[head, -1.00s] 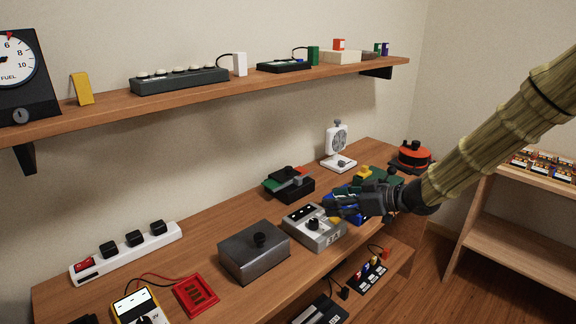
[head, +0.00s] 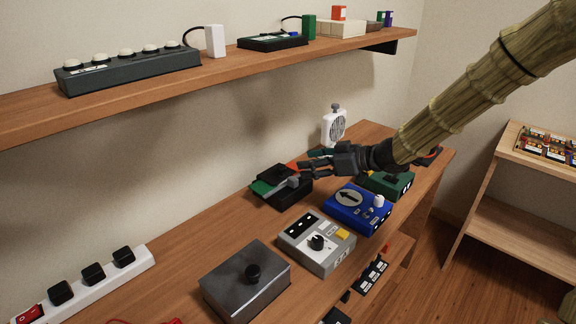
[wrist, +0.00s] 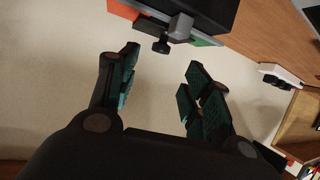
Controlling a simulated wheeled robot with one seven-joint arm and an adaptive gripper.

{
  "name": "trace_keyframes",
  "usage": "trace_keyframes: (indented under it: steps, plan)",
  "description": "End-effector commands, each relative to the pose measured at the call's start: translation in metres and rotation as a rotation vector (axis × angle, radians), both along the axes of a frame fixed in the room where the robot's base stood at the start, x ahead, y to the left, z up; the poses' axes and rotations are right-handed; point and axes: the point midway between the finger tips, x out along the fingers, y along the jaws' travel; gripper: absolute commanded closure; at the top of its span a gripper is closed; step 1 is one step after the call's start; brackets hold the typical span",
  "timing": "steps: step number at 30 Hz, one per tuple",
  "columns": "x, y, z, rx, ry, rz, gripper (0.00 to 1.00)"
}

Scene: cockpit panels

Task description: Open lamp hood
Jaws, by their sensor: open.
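No part is plainly marked as a lamp hood, so I cannot tell which thing it is. A black box (head: 287,200) with green and red panels and a grey lever (head: 292,182) sits on the bench near the wall. My gripper (head: 305,164) is open and empty, pointing left just above this box. In the wrist view, my gripper's spread fingers (wrist: 157,85) have nothing between them, and the black box (wrist: 215,10) with its grey lever (wrist: 180,28) lies beyond them at the top. A grey metal box (head: 245,285) with a black knob stands nearer on the bench.
A grey panel (head: 310,252) with a knob, a blue box (head: 358,215) with an arrow dial and a green box (head: 395,188) stand close by on the bench. A white device (head: 333,122) is behind my gripper. A shelf (head: 225,68) runs above along the wall.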

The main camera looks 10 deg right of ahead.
Motion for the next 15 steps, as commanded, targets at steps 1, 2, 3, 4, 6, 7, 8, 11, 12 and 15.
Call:
trace_keyframes:
  steps: [1,2,3,4,6,7,8,11,12,15]
  plan:
    - [0.005,0.006,-0.006,0.000,0.002,0.001,0.51]
    - [0.008,0.009,-0.007,0.000,0.002,0.001,0.51]
    - [0.012,0.013,-0.010,0.001,0.002,0.000,0.51]
    - [0.014,0.016,-0.012,0.000,0.002,-0.001,0.51]
    - [0.021,0.023,-0.016,-0.001,0.002,-0.001,0.51]
    - [0.024,0.026,-0.018,-0.001,0.001,-0.002,0.51]
    - [0.027,0.030,-0.020,-0.001,0.002,-0.002,0.51]
    - [0.035,0.039,-0.025,0.001,0.002,-0.003,0.51]
    - [0.038,0.042,-0.026,0.001,0.002,-0.003,0.51]
    - [0.044,0.048,-0.029,0.000,0.001,-0.004,0.51]
